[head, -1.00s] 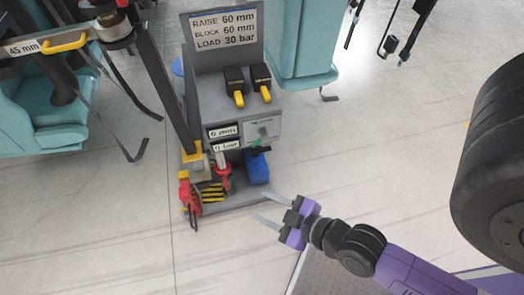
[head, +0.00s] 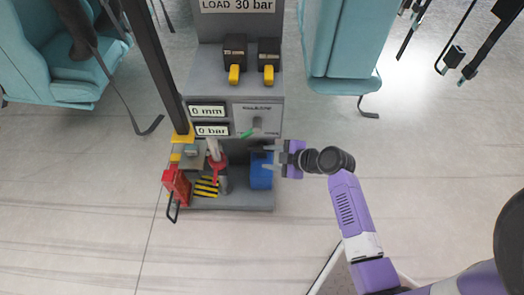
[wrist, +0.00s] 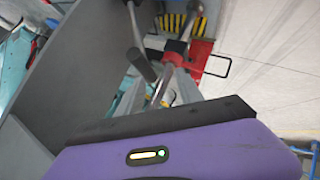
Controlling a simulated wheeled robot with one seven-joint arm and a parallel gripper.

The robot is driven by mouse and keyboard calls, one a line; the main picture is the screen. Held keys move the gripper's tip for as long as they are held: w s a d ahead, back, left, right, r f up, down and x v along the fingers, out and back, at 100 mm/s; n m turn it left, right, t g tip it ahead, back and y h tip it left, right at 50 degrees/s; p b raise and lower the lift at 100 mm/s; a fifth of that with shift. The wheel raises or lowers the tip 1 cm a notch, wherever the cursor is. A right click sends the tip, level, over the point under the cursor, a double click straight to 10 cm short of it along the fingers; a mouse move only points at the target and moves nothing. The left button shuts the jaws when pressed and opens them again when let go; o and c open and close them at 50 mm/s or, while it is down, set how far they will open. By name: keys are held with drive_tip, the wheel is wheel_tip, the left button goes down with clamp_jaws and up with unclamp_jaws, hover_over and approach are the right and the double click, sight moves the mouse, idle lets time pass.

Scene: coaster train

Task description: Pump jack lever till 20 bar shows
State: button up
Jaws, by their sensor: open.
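The grey jack stand (head: 225,90) has displays reading 0 mm (head: 207,111) and 0 bar (head: 211,130). A short lever with a black grip (head: 261,149) sticks out above a blue box (head: 261,172) at the stand's lower right. A rod with a black grip, which looks like this lever, also shows in the wrist view (wrist: 141,64). My gripper (head: 271,158) is open at the right side of the blue box, pointing left, fingers close to the black grip.
A red jack (head: 177,184) and a red-and-silver handle (head: 216,158) stand at lower left, beside yellow-black stripes. A green-tipped selector (head: 248,133) sits above. Teal seats (head: 350,50) flank the stand. The floor in front is clear.

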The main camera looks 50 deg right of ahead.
sight(261, 147)
drive_tip(key=w+d+f+n+b, duration=0.1)
drive_tip(key=w+f+b, duration=0.3)
drive_tip(key=w, duration=0.4)
drive_tip(key=shift+d+f+y, duration=0.35)
drive_tip(key=shift+d+y, duration=0.05)
drive_tip(key=shift+d, duration=0.1)
clamp_jaws()
idle(1.3)
